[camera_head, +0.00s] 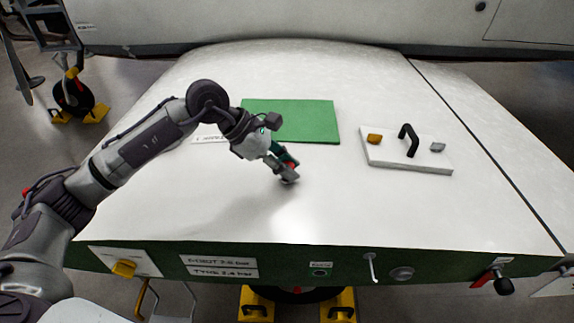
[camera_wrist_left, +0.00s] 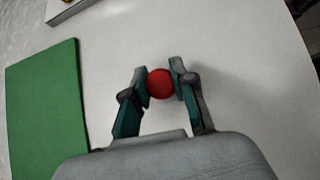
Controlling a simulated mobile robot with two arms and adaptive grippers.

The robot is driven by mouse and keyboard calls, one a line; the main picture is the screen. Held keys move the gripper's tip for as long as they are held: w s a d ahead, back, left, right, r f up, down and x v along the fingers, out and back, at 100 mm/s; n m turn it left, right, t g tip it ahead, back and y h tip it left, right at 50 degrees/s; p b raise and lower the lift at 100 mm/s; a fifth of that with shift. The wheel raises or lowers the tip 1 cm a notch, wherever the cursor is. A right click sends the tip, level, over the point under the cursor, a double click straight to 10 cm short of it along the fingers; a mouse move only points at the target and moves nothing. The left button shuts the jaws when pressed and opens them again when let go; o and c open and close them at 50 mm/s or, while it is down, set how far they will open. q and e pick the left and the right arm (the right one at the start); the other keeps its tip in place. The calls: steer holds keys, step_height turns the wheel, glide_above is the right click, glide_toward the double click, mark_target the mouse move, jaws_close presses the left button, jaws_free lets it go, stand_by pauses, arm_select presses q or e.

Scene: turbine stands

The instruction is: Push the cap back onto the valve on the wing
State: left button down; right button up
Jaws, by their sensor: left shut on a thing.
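My left gripper (camera_head: 288,172) is above the white wing top (camera_head: 225,200), in front of the green mat. In the left wrist view it is shut on a round red cap (camera_wrist_left: 160,84), held between the two fingertips. A small round fitting (camera_head: 320,273) sits under a small label on the wing's green front edge, right of and below the gripper. It looks like the valve, but the label is too small to read surely. My right gripper is not in view.
A green mat (camera_head: 300,122) lies behind the gripper. A white board (camera_head: 405,163) with a black handle and two small pieces is to the right. A white hook (camera_head: 372,268) and a red-and-black lever (camera_head: 492,279) stick out from the front edge.

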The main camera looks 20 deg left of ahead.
arm_select(q)
steer(key=shift+s+f, duration=0.25)
steer(key=shift+f, duration=0.4)
steer(key=c, duration=0.9)
jaws_free()
steer(key=shift+o, duration=0.2)
steer(key=shift+w+d, duration=0.1)
steer(key=shift+w, duration=0.05)
steer(key=shift+w, duration=0.1)
steer(key=shift+o, duration=0.7)
steer(key=shift+r, duration=0.2)
